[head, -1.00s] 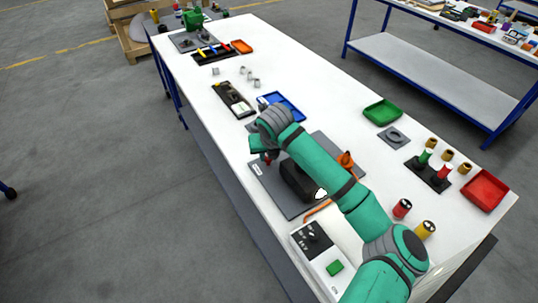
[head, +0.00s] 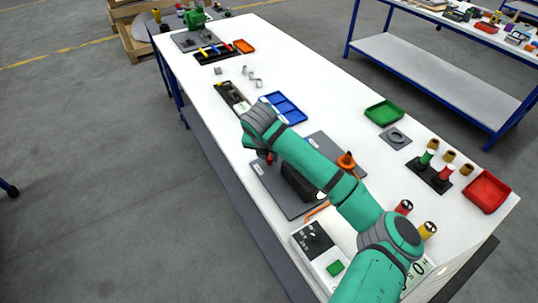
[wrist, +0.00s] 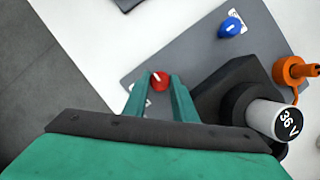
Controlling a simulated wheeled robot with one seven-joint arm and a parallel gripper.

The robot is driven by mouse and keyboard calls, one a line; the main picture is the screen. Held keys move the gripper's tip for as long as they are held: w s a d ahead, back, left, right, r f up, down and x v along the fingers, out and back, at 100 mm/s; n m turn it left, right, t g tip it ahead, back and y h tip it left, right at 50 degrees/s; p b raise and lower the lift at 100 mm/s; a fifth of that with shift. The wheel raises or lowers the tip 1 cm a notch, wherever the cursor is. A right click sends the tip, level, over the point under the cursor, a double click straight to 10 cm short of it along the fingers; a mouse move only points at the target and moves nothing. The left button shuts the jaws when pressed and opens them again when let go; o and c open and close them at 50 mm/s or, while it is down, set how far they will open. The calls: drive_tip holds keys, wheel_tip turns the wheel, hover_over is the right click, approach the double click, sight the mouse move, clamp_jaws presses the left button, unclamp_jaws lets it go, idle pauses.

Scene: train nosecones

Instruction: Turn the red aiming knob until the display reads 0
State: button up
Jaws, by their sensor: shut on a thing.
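The red aiming knob (wrist: 159,81) with a white pointer line sits on a grey plate (wrist: 190,62). My gripper (wrist: 160,86) has a fingertip on each side of the knob and is shut on it. In the head view the red knob (head: 269,158) shows just below my gripper (head: 262,153), partly hidden by the wrist. No display reading can be made out in either view; the dark housing (head: 298,184) is partly covered by my arm.
A blue knob (wrist: 230,27) stands on the same plate. Beside my fingers are the dark housing, a white cylinder marked 36 V (wrist: 272,117) and an orange part (wrist: 291,70). A switch box (head: 318,240) lies nearer; a blue tray (head: 287,107) lies beyond.

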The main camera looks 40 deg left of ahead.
drive_tip(key=o, duration=1)
drive_tip(key=v, duration=1.1)
drive_tip(key=shift+w, duration=0.1)
